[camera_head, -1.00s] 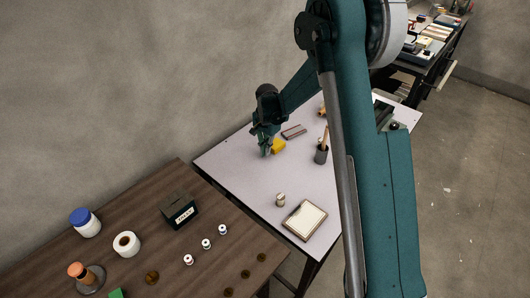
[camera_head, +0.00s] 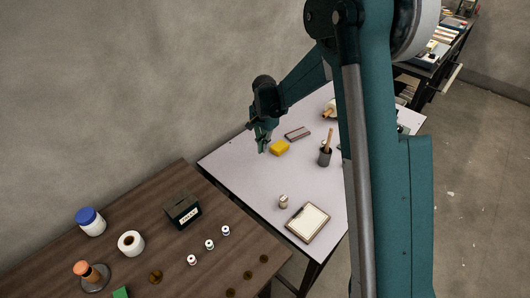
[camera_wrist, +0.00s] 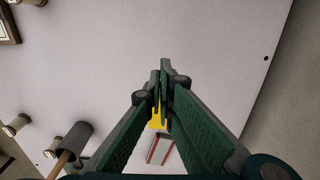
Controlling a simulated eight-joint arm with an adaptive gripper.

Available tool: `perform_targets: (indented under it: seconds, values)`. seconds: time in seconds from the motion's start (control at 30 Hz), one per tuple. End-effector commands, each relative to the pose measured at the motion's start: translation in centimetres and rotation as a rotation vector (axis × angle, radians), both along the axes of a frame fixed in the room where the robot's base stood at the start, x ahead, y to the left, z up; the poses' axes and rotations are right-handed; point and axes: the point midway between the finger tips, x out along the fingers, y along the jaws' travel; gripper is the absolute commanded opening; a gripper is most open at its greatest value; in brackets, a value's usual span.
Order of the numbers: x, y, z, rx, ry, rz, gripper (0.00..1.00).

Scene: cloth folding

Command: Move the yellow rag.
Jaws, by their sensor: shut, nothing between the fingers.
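The yellow rag (camera_head: 280,148) lies on the white table (camera_head: 240,175), a small folded-looking block near the table's back left edge. My gripper (camera_head: 263,150) is just to the left of the rag in the head view, pointing down, with a small gap between them. In the wrist view my gripper (camera_wrist: 163,70) has its fingertips together with nothing between them. The yellow rag (camera_wrist: 157,120) shows there behind the fingers, which hide part of it.
A grey-and-red flat item (camera_head: 298,133) lies behind the rag. The table's left part is clear. A brown table (camera_head: 140,265) adjoins it.

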Motion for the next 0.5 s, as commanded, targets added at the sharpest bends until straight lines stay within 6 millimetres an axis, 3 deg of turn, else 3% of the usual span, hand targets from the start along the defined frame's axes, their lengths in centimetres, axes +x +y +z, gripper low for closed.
perform_targets:
  seconds: [0.2,0.5]
  values:
    - [0.0,0.0,2.7,0.000,0.000,0.000,0.00]
    - [0.0,0.0,3.7,0.000,0.000,0.000,0.00]
